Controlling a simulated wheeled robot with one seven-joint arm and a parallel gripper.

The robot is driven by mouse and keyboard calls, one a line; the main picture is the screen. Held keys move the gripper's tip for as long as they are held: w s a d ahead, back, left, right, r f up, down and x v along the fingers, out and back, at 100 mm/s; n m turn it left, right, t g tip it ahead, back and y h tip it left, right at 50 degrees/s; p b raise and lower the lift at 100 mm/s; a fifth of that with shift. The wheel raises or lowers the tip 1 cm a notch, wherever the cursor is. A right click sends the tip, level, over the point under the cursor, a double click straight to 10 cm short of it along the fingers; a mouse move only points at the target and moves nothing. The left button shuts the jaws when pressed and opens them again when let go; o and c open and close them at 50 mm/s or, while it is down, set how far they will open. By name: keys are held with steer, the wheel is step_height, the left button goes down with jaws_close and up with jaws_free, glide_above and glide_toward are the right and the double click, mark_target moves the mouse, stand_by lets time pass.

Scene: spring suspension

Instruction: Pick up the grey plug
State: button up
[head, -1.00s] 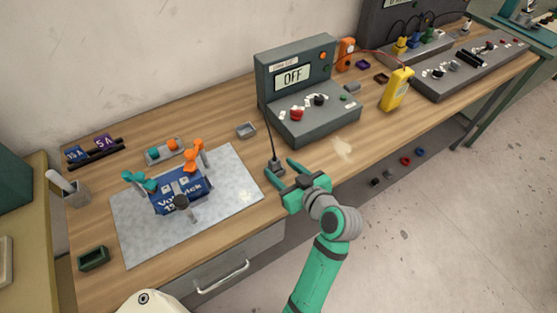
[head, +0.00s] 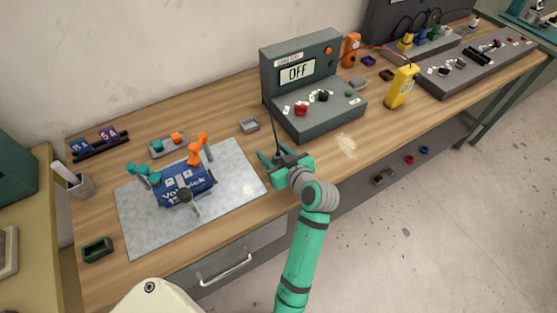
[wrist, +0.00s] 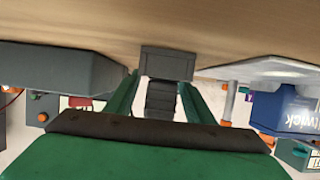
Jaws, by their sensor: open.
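The grey plug (head: 284,157) is on the wooden bench in front of the load unit, with a thin dark cable (head: 275,124) rising from it. In the wrist view the plug (wrist: 167,64) shows as a wide block with a narrower ribbed part below it. My gripper (head: 272,154) is open, with its green fingers around the plug. In the wrist view one finger of my gripper (wrist: 160,92) is on either side of the ribbed part, and a small gap shows. In the head view the gripper partly hides the plug.
The grey load unit (head: 320,114) reading OFF stands just behind. Left is a pale mat (head: 225,215) bearing a blue Volwick block (head: 186,186) with orange and teal clamps. A yellow meter (head: 402,86) stands to the right.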

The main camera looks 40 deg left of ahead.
jaws_close()
steer(key=shift+r, duration=0.1)
